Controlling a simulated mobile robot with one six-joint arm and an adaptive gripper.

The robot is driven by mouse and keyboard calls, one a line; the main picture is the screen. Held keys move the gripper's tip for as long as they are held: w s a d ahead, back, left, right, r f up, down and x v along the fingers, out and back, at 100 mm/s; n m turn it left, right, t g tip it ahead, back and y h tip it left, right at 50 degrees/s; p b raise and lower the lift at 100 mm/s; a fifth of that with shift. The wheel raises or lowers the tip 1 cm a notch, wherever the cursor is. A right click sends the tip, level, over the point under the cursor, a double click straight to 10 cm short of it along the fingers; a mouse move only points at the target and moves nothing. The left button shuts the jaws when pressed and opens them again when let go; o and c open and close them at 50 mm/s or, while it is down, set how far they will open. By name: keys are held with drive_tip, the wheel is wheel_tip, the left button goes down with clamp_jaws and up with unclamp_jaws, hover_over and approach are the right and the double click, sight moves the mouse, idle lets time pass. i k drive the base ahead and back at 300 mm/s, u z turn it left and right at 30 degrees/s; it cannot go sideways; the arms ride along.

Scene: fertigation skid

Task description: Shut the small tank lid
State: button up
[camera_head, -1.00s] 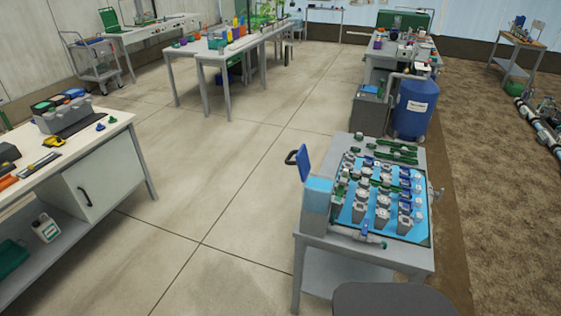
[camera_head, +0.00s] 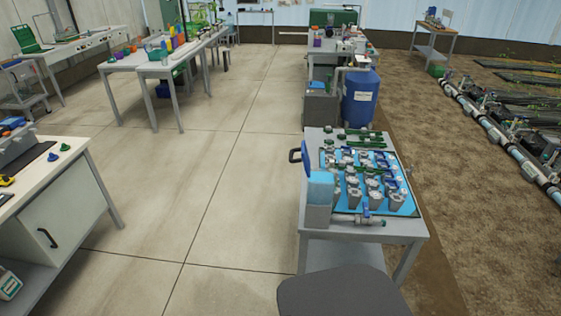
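The small tank (camera_head: 319,196) is a grey and light-blue box on the left end of the skid table (camera_head: 385,232). Its blue lid (camera_head: 304,159) stands raised, seen nearly edge-on at the tank's left side. A black handle (camera_head: 294,155) juts left from the lid. The tank's opening is not clearly visible from here. My gripper and arm are not in view.
Grey valves and green pipes crowd the blue panel (camera_head: 408,206) beside the tank. A large blue barrel (camera_head: 361,100) stands behind the skid table. A white workbench (camera_head: 72,180) is at left. Concrete floor (camera_head: 215,185) is clear between bench and skid; soil lies right.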

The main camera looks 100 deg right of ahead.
sight(305, 159)
drive_tip(key=z, duration=0.15)
drive_tip(key=i, duration=0.5)
drive_tip(key=z, duration=3.95)
